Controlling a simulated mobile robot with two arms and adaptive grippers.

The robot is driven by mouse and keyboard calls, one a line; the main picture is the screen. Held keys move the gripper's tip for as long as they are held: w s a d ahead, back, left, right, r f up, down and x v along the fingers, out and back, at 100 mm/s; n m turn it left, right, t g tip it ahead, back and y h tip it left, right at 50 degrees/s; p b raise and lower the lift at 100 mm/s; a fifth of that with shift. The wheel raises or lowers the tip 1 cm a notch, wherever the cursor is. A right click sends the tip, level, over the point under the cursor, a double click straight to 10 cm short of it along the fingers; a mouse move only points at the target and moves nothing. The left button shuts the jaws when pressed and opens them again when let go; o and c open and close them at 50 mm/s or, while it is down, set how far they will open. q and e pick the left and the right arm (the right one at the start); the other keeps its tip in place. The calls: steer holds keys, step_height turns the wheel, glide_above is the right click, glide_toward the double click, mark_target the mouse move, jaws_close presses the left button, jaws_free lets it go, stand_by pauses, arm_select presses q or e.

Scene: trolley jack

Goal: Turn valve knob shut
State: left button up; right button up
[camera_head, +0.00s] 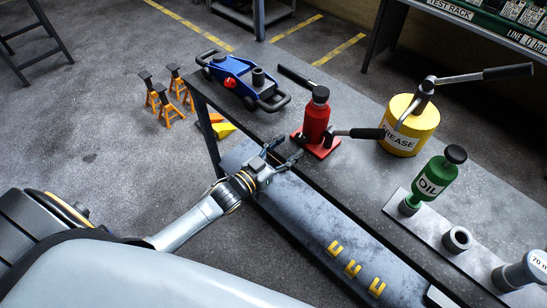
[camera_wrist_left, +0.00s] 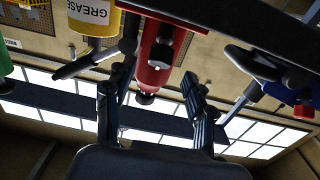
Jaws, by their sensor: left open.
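A blue trolley jack (camera_head: 240,78) sits at the far left end of the workbench. A round red knob (camera_head: 230,83) is on its near side; I take this as the valve knob. The jack (camera_wrist_left: 262,78) and red knob (camera_wrist_left: 303,111) also show at the right edge of the left wrist view, which looks upside down. My left gripper (camera_head: 284,149) is open and empty at the bench's near edge, to the right of and nearer than the knob, apart from it. The left gripper's fingers (camera_wrist_left: 155,105) frame a red bottle jack in the wrist view. My right gripper is not visible.
The red bottle jack (camera_head: 316,121) with a black handle stands just beyond my left gripper. A yellow grease can (camera_head: 400,135) and a green oil bottle (camera_head: 437,177) stand further right on the workbench (camera_head: 350,185). Orange stands (camera_head: 165,105) are on the floor at left.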

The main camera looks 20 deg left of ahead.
arm_select(q)
steer(key=v, duration=0.6)
steer(key=shift+s, duration=0.1)
stand_by(0.3)
steer(key=s+a+f+n+g+y, duration=0.1)
steer(key=s+a+f+g+y, duration=0.3)
steer(key=f, duration=0.6)
steer(key=s+d+f+g, duration=0.1)
steer(key=s+f, duration=0.4)
steer(key=f, duration=0.6)
steer(key=s+a+f+n+g+y, duration=0.1)
steer(key=s+a+f+g, duration=0.3)
steer(key=f, duration=0.6)
steer(key=s+d+f+g, duration=0.1)
steer(key=s+f, duration=0.3)
steer(key=s, duration=0.5)
steer(key=s+d+f+g+y, duration=0.1)
steer(key=s+d+f+g, duration=0.1)
steer(key=s+f, duration=0.3)
steer(key=s+d+f+g, duration=0.1)
steer(key=s+f+g, duration=0.2)
steer(key=s, duration=1)
steer(key=shift+d+f+g, duration=0.35)
steer(key=shift+f+g, duration=0.05)
steer(key=shift+f, duration=0.3)
